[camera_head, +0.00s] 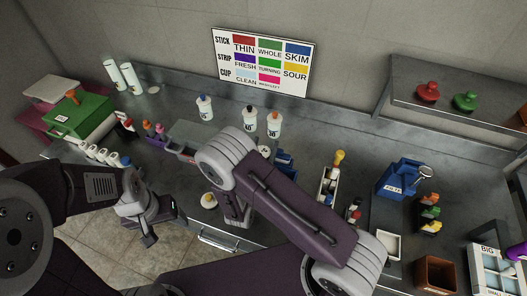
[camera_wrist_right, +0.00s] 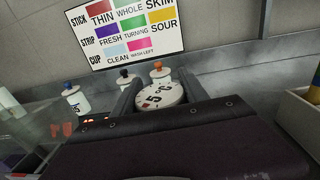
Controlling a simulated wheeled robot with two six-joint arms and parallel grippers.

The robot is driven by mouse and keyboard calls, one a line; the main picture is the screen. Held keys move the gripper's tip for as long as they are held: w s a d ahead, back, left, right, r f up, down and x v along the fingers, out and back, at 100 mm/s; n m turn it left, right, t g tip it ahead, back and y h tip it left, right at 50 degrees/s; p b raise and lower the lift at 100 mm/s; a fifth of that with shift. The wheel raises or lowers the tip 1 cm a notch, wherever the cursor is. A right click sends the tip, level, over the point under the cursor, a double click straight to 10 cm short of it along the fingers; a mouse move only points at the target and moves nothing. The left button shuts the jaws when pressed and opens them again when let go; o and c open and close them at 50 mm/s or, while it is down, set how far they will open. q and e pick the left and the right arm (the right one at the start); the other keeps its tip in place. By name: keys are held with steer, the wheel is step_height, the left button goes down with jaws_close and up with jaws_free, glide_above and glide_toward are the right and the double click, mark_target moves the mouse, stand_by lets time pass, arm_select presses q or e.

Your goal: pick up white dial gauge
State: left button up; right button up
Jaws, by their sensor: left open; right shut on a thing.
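The white dial gauge (camera_wrist_right: 158,97) is round, with dark and red markings on its face. In the right wrist view it sits between the two fingers of my right gripper (camera_wrist_right: 158,92), which is shut on it. The gauge's lower part is hidden by my gripper body. In the head view my right arm hides most of that gripper; a small white patch (camera_head: 265,151) beside the wrist looks like the gauge. My left gripper (camera_head: 148,228) is open and empty over the bench's front edge at the left.
White bottles with blue (camera_head: 204,108), black (camera_head: 249,122) and orange (camera_head: 274,125) caps stand behind the gauge. A green box (camera_head: 80,122) is at the left. A blue caddy (camera_head: 399,180) and tall box (camera_head: 327,188) stand right. A sign hangs on the wall (camera_head: 262,62).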

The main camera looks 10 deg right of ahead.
steer(key=r, duration=1)
steer(key=shift+s, duration=0.2)
